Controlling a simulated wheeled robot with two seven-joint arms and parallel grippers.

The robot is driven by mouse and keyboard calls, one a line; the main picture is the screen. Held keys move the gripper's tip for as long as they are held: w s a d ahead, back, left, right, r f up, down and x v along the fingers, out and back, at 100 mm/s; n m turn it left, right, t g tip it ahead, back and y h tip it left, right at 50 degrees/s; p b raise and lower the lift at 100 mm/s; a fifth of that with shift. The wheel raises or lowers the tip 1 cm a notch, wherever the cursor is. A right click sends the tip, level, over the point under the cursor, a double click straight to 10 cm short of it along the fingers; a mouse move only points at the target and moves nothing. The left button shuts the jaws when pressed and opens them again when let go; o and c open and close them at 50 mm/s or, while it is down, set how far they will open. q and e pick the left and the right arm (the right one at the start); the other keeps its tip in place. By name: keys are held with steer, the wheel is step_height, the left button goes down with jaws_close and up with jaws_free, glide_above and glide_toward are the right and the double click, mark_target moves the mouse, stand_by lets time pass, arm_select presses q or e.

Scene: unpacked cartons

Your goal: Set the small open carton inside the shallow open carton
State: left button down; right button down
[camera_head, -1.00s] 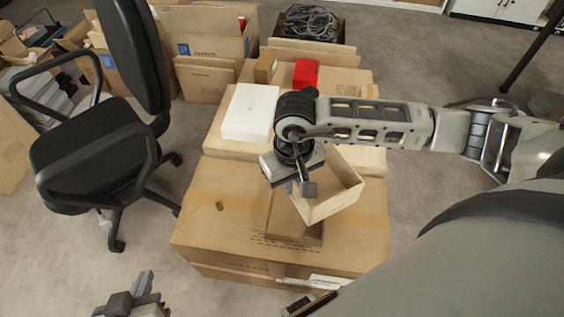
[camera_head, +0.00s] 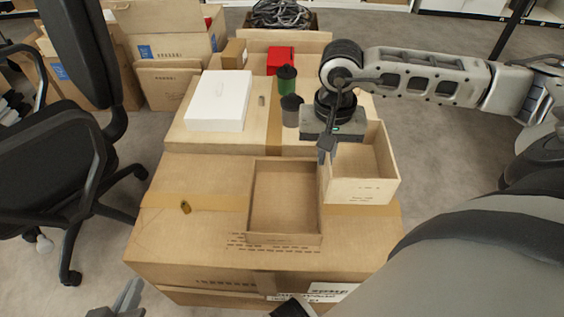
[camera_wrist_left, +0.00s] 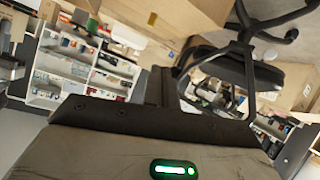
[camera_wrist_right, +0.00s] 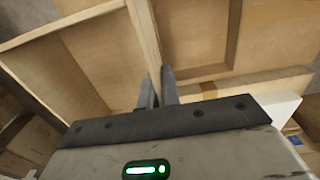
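The small open carton (camera_head: 372,188), pale with plain walls, is held by my right gripper (camera_head: 326,152) at its left wall. In the right wrist view the fingers (camera_wrist_right: 157,88) straddle that wall (camera_wrist_right: 146,38). It is to the right of the shallow open carton (camera_head: 286,240), partly overlapping its right edge in the head view; I cannot tell the height between them. The shallow carton lies empty on a large taped carton. My left gripper (camera_head: 128,298) is at the bottom left of the head view, away from both; its fingers (camera_wrist_left: 160,88) look together and empty.
The large carton (camera_head: 180,235) has free top at left, with a small brown item (camera_head: 185,207). Behind stand a white box (camera_head: 218,100), a green cup (camera_head: 286,82), a dark cup (camera_head: 291,110) and a red box (camera_head: 280,60). A black chair (camera_head: 60,160) stands left.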

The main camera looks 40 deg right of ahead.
steer(key=w+a+f+b, duration=0.1)
steer(key=w+a+f, duration=0.1)
steer(key=a+f, duration=0.1)
steer(key=w+a+f+b, duration=0.1)
steer(key=w+a+f, duration=0.2)
steer(key=a, duration=0.1)
steer(key=w+a+f+b, duration=0.1)
steer(key=w+a+f, duration=0.2)
steer(key=shift+a+f, duration=0.3)
steer(key=shift+a, duration=0.1)
step_height(320, 180, down, 3)
steer(key=shift+w+a+r+b, duration=0.1)
steer(key=shift+a+r+b, duration=0.05)
steer(key=shift+b, duration=0.45)
steer(key=shift+f, duration=0.4)
steer(key=shift+w+r, duration=0.1)
steer(key=shift+f+b, duration=0.45)
steer(key=c, duration=1.9)
jaws_free()
steer(key=shift+r, duration=0.1)
arm_select(q)
steer(key=r, duration=0.1)
steer(key=d+r+t+h, duration=0.1)
steer(key=t, duration=0.1)
steer(key=shift+w+d+r+n+h, duration=0.15)
steer(key=shift+d+r+n+h, duration=0.15)
steer(key=shift+r, duration=0.1)
